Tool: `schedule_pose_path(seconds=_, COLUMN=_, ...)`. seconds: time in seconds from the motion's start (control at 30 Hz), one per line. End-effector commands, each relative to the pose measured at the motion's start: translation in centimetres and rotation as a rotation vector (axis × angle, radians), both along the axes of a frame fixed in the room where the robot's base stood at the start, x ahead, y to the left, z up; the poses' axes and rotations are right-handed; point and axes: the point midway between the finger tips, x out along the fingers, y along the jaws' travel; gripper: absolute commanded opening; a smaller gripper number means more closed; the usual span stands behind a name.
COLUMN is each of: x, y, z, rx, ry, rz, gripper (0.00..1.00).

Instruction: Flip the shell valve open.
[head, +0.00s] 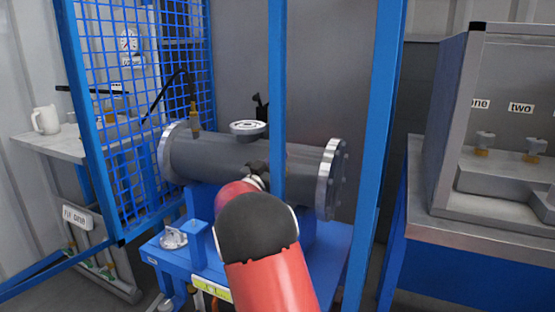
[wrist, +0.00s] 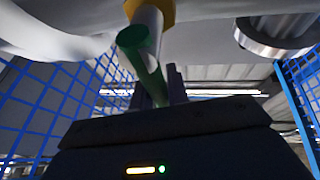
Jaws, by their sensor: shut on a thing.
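The shell (head: 225,160) is a grey horizontal cylinder with bolted end flanges, on a blue stand in the head view. My gripper (wrist: 160,85) is shut on a green valve handle (wrist: 150,72) in the wrist view. The handle's rounded green end points toward the camera, and a pale stem and yellow fitting (wrist: 150,10) lie above it. The pale underside of a large body fills the top of that view. In the head view my red and black arm reaches the shell's front, hiding the handle and most of my gripper.
Blue frame posts (head: 384,130) stand in front of the shell's right part. A blue mesh panel (head: 135,110) stands at left. A white jug (head: 45,119) is on the left bench. A grey cabinet with labelled fittings (head: 535,148) stands at right.

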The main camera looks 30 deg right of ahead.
Motion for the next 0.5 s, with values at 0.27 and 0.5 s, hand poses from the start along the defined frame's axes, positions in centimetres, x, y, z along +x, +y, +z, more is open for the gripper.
schedule_pose_path(seconds=0.27, x=0.07, y=0.08, z=-0.08, rx=-0.004, ry=0.008, rz=0.002, gripper=0.00)
schedule_pose_path(seconds=0.5, x=0.07, y=0.07, z=-0.08, rx=-0.003, ry=0.006, rz=0.001, gripper=0.33)
